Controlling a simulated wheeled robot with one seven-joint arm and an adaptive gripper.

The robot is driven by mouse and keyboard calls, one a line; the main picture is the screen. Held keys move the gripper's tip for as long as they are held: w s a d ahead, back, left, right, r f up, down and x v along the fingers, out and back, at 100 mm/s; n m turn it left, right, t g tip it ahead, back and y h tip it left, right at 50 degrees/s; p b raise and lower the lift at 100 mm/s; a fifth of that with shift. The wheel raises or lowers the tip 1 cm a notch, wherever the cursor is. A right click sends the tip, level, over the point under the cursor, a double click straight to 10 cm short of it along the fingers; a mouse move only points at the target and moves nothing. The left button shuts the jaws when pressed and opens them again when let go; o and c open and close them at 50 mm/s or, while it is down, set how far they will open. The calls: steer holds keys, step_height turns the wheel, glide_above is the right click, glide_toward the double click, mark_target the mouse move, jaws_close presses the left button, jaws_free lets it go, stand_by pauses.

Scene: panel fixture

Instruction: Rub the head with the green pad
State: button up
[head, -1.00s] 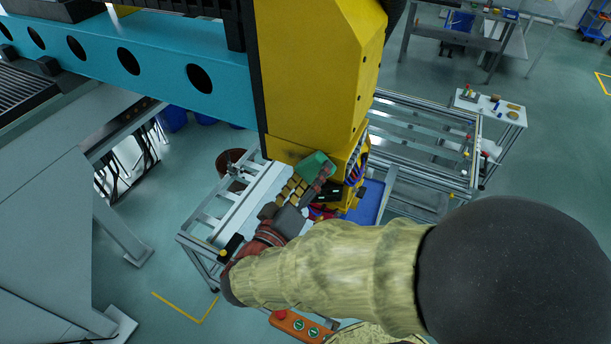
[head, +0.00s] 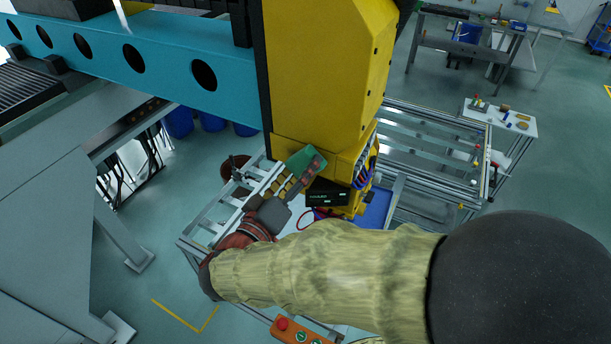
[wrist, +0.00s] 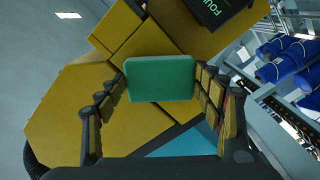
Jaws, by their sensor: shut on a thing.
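The green pad (head: 299,163) is held in my gripper (head: 308,172), at the lower part of the yellow head (head: 318,75). In the wrist view the pad (wrist: 160,78) stands between the two fingers of my gripper (wrist: 158,90), its broad face toward the camera. The fingers are shut on it. Yellow faces of the head (wrist: 70,110) fill much of the wrist view behind the pad. The pad's far side is hidden, so I cannot tell whether it touches the head.
A black lettered box (head: 328,193) sits on the head's lower part, right of my gripper. A teal beam (head: 130,58) crosses at upper left. A metal frame table (head: 205,232) stands below, with a blue tray (head: 377,208). An orange button box (head: 295,332) is at the bottom.

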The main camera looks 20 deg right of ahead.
steer(key=shift+w+a+f+b, duration=0.15)
steer(key=shift+w+a+b, duration=0.55)
steer(key=shift+w+b, duration=0.1)
steer(key=shift+w+a+b, duration=1.55)
steer(key=shift+w+a, duration=0.1)
steer(key=b+v, duration=0.2)
steer(key=v, duration=0.4)
steer(key=shift+s+a, duration=0.1)
steer(key=shift+s, duration=0.05)
steer(key=shift+b+v, duration=0.9)
steer(key=shift+v, duration=0.45)
